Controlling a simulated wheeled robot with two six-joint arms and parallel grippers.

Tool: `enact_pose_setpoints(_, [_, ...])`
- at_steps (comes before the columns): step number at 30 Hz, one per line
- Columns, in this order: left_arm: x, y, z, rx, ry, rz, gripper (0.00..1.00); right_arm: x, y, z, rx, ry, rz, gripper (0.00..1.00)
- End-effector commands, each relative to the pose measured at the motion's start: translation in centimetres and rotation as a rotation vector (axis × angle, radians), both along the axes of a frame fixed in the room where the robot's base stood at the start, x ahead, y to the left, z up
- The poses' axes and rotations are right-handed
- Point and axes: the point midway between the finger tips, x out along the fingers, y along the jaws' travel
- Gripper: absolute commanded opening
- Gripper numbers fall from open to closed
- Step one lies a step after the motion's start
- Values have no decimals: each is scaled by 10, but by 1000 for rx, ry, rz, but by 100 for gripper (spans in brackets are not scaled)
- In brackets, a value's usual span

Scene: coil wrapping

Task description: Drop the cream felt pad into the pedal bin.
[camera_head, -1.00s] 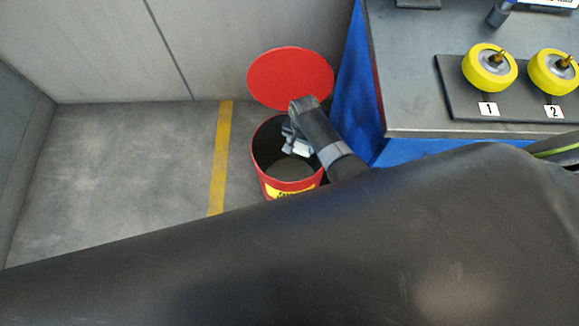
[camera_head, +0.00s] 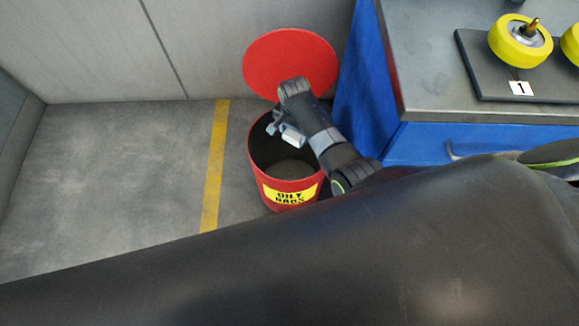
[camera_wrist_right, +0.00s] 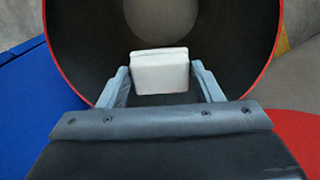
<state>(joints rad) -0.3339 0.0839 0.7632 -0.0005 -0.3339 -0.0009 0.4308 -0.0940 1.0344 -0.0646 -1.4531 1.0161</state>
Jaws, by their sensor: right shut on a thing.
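The pedal bin (camera_head: 291,193) is a red round can with a yellow "OILY RAGS" label, standing on the floor with its red lid (camera_head: 285,62) up. My right gripper (camera_head: 288,133) is over the bin's open mouth, pointing down. In the right wrist view the cream felt pad (camera_wrist_right: 160,72), a pale block, sits between the two fingers of the right gripper (camera_wrist_right: 162,84), which is shut on it. Below the pad the dark inside of the bin and its round grey bottom (camera_wrist_right: 161,15) show. My left gripper is not in view.
A blue bench (camera_head: 362,95) with a grey top stands right of the bin, carrying a dark plate with yellow coils (camera_head: 515,52). A yellow floor line (camera_head: 214,165) runs left of the bin. The floor further left is clear. A wall is behind.

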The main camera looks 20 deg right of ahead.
Motion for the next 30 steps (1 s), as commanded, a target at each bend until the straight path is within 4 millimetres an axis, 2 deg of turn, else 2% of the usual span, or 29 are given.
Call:
enact_pose_setpoints(10, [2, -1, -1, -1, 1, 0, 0, 0, 0, -2, 1, -1, 0, 38])
enact_pose_setpoints(11, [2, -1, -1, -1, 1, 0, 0, 0, 0, -2, 1, -1, 0, 63])
enact_pose_setpoints(16, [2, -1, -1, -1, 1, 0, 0, 0, 0, -2, 1, -1, 1, 85])
enact_pose_setpoints(25, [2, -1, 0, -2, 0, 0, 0, 0, 0, 0, 1, -1, 0, 85])
enact_pose_setpoints(30, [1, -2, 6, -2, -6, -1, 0, 1, 0, 19, 1, -3, 0, 85])
